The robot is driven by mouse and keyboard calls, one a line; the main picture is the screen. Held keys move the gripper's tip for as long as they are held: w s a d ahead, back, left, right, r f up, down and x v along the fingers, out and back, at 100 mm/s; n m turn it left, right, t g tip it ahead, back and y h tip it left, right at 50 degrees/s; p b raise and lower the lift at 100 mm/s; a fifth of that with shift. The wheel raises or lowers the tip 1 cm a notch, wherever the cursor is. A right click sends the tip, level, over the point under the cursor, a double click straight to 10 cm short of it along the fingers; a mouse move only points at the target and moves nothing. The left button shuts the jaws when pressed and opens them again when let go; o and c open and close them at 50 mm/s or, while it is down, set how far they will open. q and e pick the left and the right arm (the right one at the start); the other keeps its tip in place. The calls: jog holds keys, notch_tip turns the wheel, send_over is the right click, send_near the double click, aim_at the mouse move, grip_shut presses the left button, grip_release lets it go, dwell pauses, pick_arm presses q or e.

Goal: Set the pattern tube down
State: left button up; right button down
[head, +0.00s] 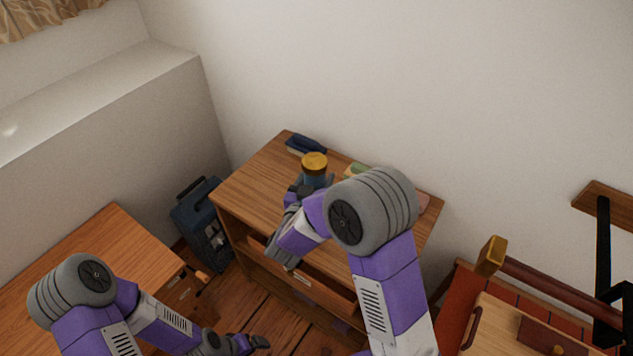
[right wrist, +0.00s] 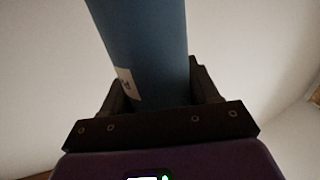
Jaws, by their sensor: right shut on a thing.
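The pattern tube is a blue cylinder with a gold cap (head: 314,161). In the right wrist view the blue tube (right wrist: 148,45) stands between the dark fingers and carries a small pale label. My right gripper (head: 312,184) is shut on it, over the wooden dresser top (head: 257,180). The tube looks roughly upright. Its lower end is hidden, so I cannot tell whether it touches the wood. My left gripper (head: 250,343) is low at the bottom of the head view, away from the tube; its fingers are too unclear to judge.
A dark blue item (head: 306,145) lies at the dresser's back edge. A green and yellow item (head: 359,171) is partly behind my right arm. A drawer (head: 322,288) stands open below. A blue case (head: 203,222) is on the floor; a wooden desk (head: 95,245) is left. The dresser's left top is clear.

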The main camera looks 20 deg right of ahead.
jog(key=shift+r, duration=0.1)
jog(key=shift+f, duration=0.2)
jog(key=shift+c, duration=1.4)
grip_release()
jog(key=shift+r, duration=0.1)
jog(key=shift+r, duration=0.2)
jog(key=p+v, duration=0.1)
jog(key=v, duration=1.1)
jog(key=shift+p, duration=0.4)
